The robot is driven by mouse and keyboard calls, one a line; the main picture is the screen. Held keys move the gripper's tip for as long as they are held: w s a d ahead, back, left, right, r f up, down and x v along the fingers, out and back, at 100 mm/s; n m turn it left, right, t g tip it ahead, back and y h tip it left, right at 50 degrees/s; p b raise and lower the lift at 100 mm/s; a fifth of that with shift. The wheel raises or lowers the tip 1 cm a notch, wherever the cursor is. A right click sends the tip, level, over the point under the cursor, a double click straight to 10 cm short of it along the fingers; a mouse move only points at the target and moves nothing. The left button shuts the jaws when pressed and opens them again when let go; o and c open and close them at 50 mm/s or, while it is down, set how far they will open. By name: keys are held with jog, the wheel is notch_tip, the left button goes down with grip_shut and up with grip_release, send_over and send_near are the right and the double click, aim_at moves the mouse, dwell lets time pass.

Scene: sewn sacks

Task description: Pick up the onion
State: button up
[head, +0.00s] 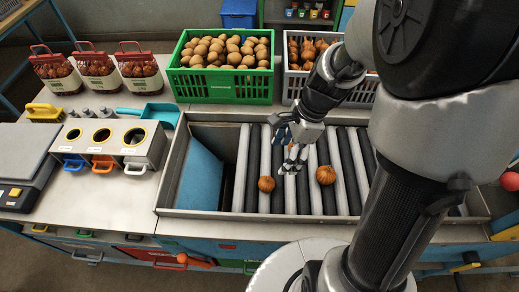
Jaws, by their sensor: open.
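Two round orange-brown onions rest on the roller bed in the head view. The left onion (266,184) lies near the front left of the rollers. The right onion (326,175) lies a little farther right. My gripper (292,164) points down over the rollers, between the two onions and slightly behind them. It is open, with nothing seen between its fingers. It appears apart from both onions, though its height above the rollers is hard to judge.
The roller bed (345,160) has metal side walls. Behind it stand a green crate (222,89) of potatoes and a grey crate (287,88) of onions, partly behind my arm. Red-handled sacks (142,77), a three-hole box (108,140) and a blue scoop (150,113) are at left.

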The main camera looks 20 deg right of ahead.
jog(key=b, duration=0.4)
send_near(269, 179)
jog(key=x, duration=0.5)
jog(key=shift+s+a+f, duration=0.1)
jog(key=shift+s+a, duration=0.15)
jog(key=shift+s, duration=0.15)
jog(key=shift+w+d+b+x, duration=0.15)
jog(key=shift+b+x, duration=0.35)
jog(key=shift+x, duration=0.5)
jog(key=shift+w+b+x, duration=0.1)
jog(key=shift+b+x, duration=0.4)
jog(key=shift+x, duration=0.5)
jog(key=shift+w+d+b+x, duration=0.15)
jog(key=shift+b+x, duration=0.35)
jog(key=shift+x, duration=0.45)
jog(key=shift+a, duration=0.1)
jog(key=c, duration=1.2)
